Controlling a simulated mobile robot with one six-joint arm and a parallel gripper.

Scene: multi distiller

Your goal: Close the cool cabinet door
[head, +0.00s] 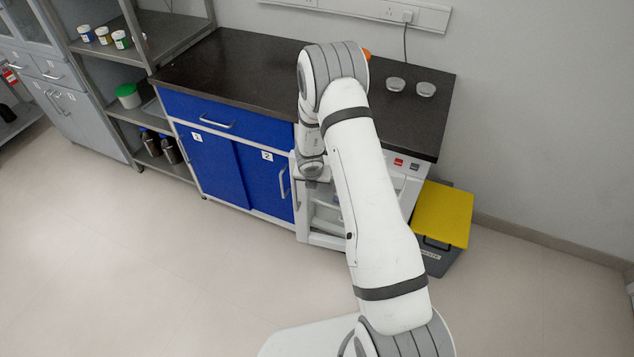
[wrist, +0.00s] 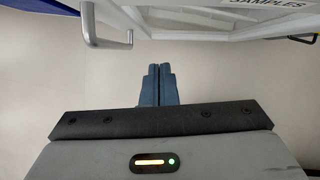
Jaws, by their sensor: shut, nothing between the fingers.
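The white cool cabinet (head: 322,238) stands under the right end of the dark counter. Its front is open and shelves show inside, partly hidden by my arm. Its white door (head: 302,215) stands swung out at the left side of the opening, close to the blue cabinet. In the wrist view a grey bar handle (wrist: 104,40) shows at upper left, beside white panels. My gripper (wrist: 158,72) is shut and empty, its fingertips apart from the handle and pointing toward the white panels. In the head view the fingers are hard to make out near the door.
A blue cabinet (head: 213,165) with handles adjoins on the left. A grey bin with a yellow lid (head: 443,213) stands right of the cool cabinet. A shelf rack (head: 125,50) holds bottles and jars. The floor (head: 150,270) in front is clear.

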